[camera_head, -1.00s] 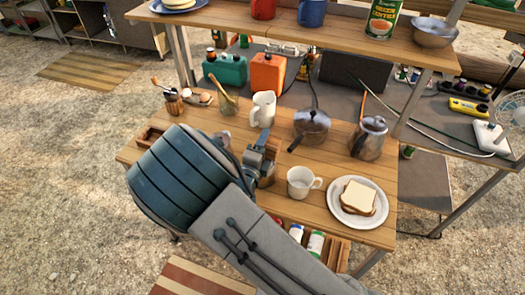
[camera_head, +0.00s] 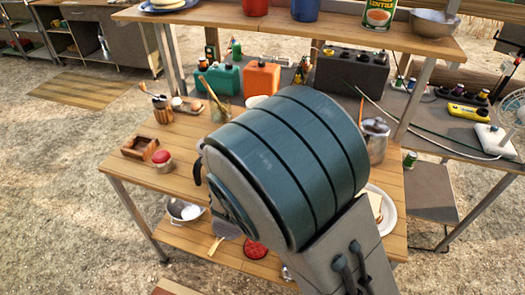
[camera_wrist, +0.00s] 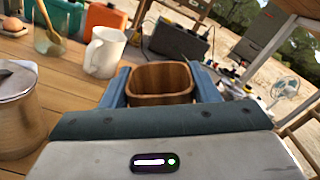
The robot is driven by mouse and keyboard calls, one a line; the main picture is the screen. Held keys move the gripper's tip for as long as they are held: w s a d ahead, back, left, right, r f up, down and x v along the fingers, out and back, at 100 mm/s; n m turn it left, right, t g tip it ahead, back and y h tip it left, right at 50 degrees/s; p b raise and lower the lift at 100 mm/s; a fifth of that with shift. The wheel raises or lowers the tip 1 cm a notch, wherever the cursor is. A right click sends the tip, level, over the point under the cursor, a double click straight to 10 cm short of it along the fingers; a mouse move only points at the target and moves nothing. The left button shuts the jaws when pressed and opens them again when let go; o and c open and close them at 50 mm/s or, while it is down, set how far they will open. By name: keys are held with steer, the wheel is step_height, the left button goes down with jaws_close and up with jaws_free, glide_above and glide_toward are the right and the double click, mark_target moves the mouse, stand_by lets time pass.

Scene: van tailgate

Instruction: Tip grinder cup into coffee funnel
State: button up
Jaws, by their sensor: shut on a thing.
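In the wrist view, my gripper (camera_wrist: 162,88) is shut on a brown wooden cup, taken to be the grinder cup (camera_wrist: 161,97), with one blue finger on each side. The cup's open mouth shows, and its inside looks empty as far as I can see. A metal-topped round vessel (camera_wrist: 20,105) stands close on the left, cut off by the frame. I cannot tell whether it holds the funnel. A white jug (camera_wrist: 104,52) stands on the wooden table beyond the cup. In the head view my arm hides the gripper and cup. I cannot make out the coffee funnel.
A metal kettle (camera_head: 374,140) and a plate (camera_head: 388,208) are partly hidden behind my arm. A red-lidded jar (camera_head: 163,161) and a small wooden box (camera_head: 139,148) sit at the table's left. An upper shelf (camera_head: 230,22) overhangs the back.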

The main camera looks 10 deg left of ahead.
steer(key=m+b, duration=0.1)
steer(key=m, duration=0.1)
steer(key=r+m+b, duration=0.1)
steer(key=m+b, duration=0.1)
steer(key=shift+r+m+b, duration=0.5)
steer(key=shift+m+b, duration=0.35)
steer(key=shift+m, duration=0.05)
